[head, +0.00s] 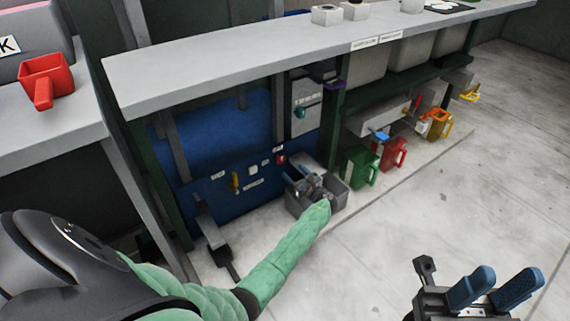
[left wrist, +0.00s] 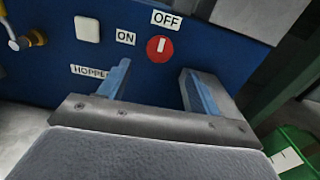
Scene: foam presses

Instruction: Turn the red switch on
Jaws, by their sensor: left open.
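The red switch (left wrist: 160,48) is a round red knob with a white mark on a blue panel (left wrist: 215,48). The mark stands nearly upright, toward the OFF label (left wrist: 166,19) above; the ON label (left wrist: 125,37) is to its left. The switch also shows small in the head view (head: 281,159). My left gripper (left wrist: 160,92) is open and empty, its blue-tipped fingers pointing at the panel, apart from the switch, which appears just beyond the gap between them. In the head view the left gripper (head: 306,184) is low before the panel. My right gripper (head: 493,288) is open and empty at lower right.
A white button (left wrist: 87,29) and a yellow valve (left wrist: 28,40) sit left of the switch. Green (head: 358,170) and red (head: 388,154) jugs stand to the right. A grey counter (head: 240,62) overhangs the panel. The floor at right is clear.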

